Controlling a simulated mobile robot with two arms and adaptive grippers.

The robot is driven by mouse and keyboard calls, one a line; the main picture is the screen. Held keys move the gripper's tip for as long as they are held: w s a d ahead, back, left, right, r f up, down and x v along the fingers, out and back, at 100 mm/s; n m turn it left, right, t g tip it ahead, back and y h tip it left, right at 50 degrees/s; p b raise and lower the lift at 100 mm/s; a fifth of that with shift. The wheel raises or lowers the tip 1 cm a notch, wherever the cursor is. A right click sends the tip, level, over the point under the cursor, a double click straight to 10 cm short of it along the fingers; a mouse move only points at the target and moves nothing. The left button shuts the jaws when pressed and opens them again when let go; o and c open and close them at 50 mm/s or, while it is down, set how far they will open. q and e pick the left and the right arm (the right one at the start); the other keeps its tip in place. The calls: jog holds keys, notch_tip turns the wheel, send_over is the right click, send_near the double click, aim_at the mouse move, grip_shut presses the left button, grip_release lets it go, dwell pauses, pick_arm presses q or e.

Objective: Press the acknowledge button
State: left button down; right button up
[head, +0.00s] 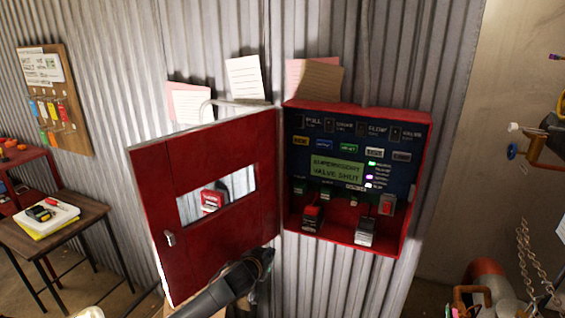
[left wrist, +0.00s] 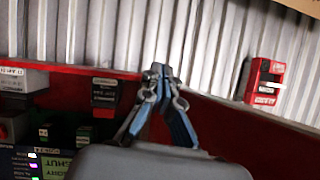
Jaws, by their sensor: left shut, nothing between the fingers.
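The red alarm cabinet (head: 354,247) hangs on the corrugated wall, its windowed door (head: 200,263) swung open to the left. Inside, a dark blue panel (head: 397,179) has a lit green display (head: 336,170) reading "SUPERVISORY VALVE SHUT". My left gripper (head: 268,254) is shut and empty, in front of the door's lower hinge-side corner, below the buttons. Its fingertips (left wrist: 161,71) show in the left wrist view.
Red and grey blocks (head: 312,218) (head: 365,232) stand on the cabinet floor. A red box (head: 211,200) shows through the door window. A small table (head: 76,227) stands left; pipes and chains (head: 530,255) are at right.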

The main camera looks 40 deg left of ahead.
pick_arm(q)
notch_tip(320, 180, up, 19)
jog(key=w+d+t, duration=0.1)
jog(key=w+t, duration=0.1)
jog(key=t, duration=0.1)
jog(key=t+p, duration=0.2)
send_near(300, 141)
jog(key=shift+n, duration=0.3)
jog(key=x, duration=0.5)
jog(key=shift+w+p, duration=0.2)
jog(key=shift+p, duration=0.2)
jog(key=shift+w+a+f, duration=0.1)
jog(key=shift+w+a, duration=0.05)
jog(key=shift+w, duration=0.5)
pick_arm(e)
jog(key=shift+s+d+r, duration=0.1)
jog(key=shift+d+r, duration=0.1)
jog(key=shift+r, duration=1.35)
pick_arm(q)
jog(key=shift+w+a, duration=0.1)
jog(key=shift+w, duration=0.35)
pick_arm(e)
jog(key=shift+d, duration=0.15)
pick_arm(q)
jog(key=v, duration=0.6)
jog(key=shift+f, duration=0.15)
